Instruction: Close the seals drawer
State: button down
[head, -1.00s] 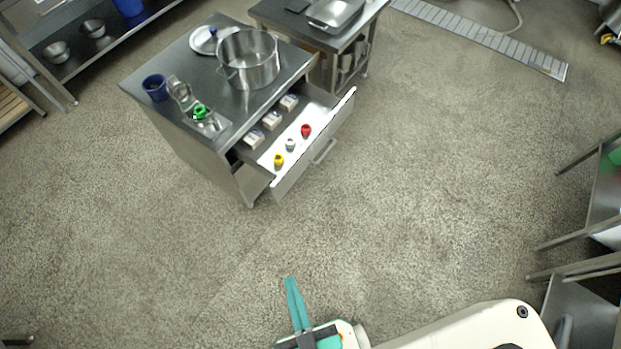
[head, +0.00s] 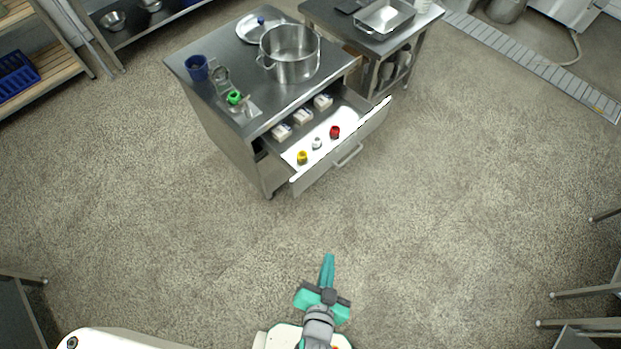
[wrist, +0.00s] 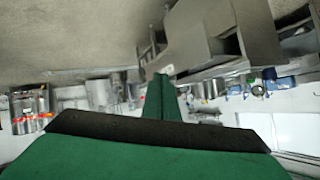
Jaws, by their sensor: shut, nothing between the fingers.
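The seals drawer (head: 343,147) stands pulled open from the front of a steel cabinet (head: 215,125). Its front panel has a bar handle (head: 348,155). Inside lie a yellow, a white and a red ring-like piece, with several small white boxes behind them. My gripper (head: 328,258) is shut and empty, in front of the drawer and apart from it, with floor showing between them in the head view. The closed teal fingers also show in the wrist view (wrist: 162,85), where the drawer cannot be made out with certainty.
On the cabinet top stand a large steel pot (head: 290,55), a blue cup (head: 196,68), a lid (head: 259,28) and a green ring (head: 235,98). A second steel table (head: 415,40) stands beside the cabinet. The floor (head: 420,210) around the drawer front is clear.

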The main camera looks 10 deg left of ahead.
jog(key=w+a+f+m+g+y, duration=0.1)
jog(key=w+f+m+g+y, duration=0.35)
jog(key=w, duration=0.75)
jog(key=w+r+n+g+y, duration=0.25)
jog(key=w+r, duration=0.35)
jog(key=w, duration=0.3)
send_near(302, 177)
notch_tip(302, 177, down, 4)
jog(key=w+a, duration=0.1)
jog(key=a, duration=0.1)
jog(key=shift+w+a+m+y, duration=0.35)
jog(key=shift+a+m+y, duration=0.05)
jog(key=shift+a, duration=0.1)
jog(key=shift+w, duration=0.15)
